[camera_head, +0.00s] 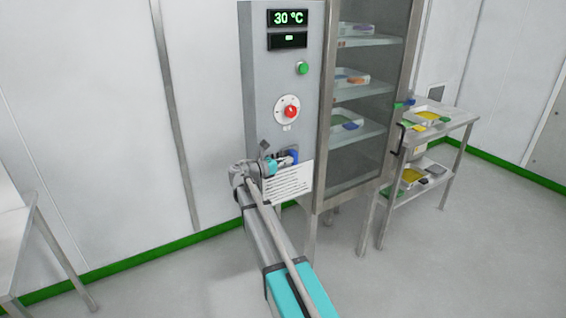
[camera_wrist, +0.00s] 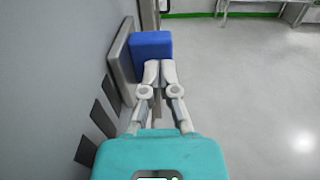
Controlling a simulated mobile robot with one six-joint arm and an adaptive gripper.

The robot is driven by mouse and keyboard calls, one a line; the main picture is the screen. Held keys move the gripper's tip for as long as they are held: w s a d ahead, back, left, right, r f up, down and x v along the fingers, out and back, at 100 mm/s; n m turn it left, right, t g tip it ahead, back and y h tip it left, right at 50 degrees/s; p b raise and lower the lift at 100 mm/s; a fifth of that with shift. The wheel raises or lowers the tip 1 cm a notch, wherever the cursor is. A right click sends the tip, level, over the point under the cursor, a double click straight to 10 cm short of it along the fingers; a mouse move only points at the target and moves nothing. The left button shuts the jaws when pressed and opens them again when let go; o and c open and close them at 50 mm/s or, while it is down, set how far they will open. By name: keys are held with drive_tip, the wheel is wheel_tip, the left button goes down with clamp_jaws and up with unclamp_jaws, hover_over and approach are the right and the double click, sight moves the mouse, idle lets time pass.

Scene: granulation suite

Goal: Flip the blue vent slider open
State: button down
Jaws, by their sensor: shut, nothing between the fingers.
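The blue vent slider (camera_head: 294,155) sits low on the grey control panel of the cabinet, partly hidden behind my gripper in the head view. In the wrist view it is a blue block (camera_wrist: 151,45) standing out from a grey plate (camera_wrist: 123,62) on the wall-like panel. My gripper (camera_head: 289,161) is at the slider, with its fingers shut and empty. In the wrist view the fingertips (camera_wrist: 160,70) lie right at the near lower edge of the blue block; whether they touch it I cannot tell. Dark slots (camera_wrist: 104,117) show on the panel beside the fingers.
A white text placard (camera_head: 288,186) is below the slider. Above are a red knob (camera_head: 291,112), a green button (camera_head: 302,68) and a 30 °C display (camera_head: 288,17). A glass-doored cabinet (camera_head: 368,100) with trays stands right, then a steel cart (camera_head: 440,135). The floor (camera_head: 460,240) is clear.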

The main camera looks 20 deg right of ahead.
drive_tip(key=shift+d, duration=0.25)
drive_tip(key=shift+a, duration=0.2)
drive_tip(key=s+a, duration=0.2)
drive_tip(key=a, duration=1.2)
drive_tip(key=shift+s, duration=0.25)
